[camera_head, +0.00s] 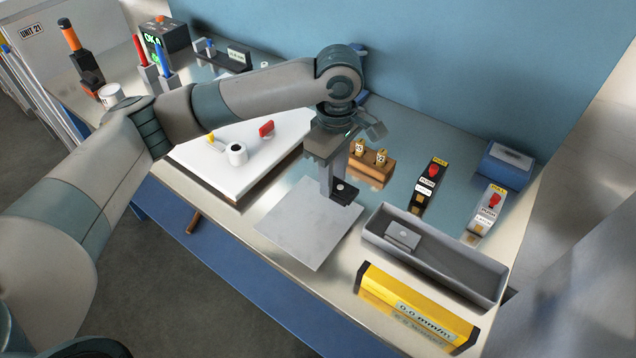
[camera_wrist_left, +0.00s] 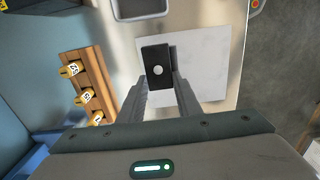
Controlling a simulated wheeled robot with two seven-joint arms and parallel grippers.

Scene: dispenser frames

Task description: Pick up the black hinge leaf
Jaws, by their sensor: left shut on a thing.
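The black hinge leaf (camera_head: 346,193) is a small dark rectangular plate with a pale round spot on it. My left gripper (camera_head: 335,190) points down and is shut on it. In the left wrist view the leaf (camera_wrist_left: 157,55) sits between the two fingertips of the left gripper (camera_wrist_left: 160,84). It overlaps the edge of a pale square sheet (camera_head: 308,225) on the bench. I cannot tell how far it is above the sheet. My right gripper is not in view.
A grey tray (camera_head: 450,271) with a grey plate (camera_head: 402,236) in it lies to the right. A yellow gauge block (camera_head: 415,308) is in front. A wooden peg block (camera_head: 371,172), two red-knobbed latch units (camera_head: 430,184) and a white board (camera_head: 235,180) stand around.

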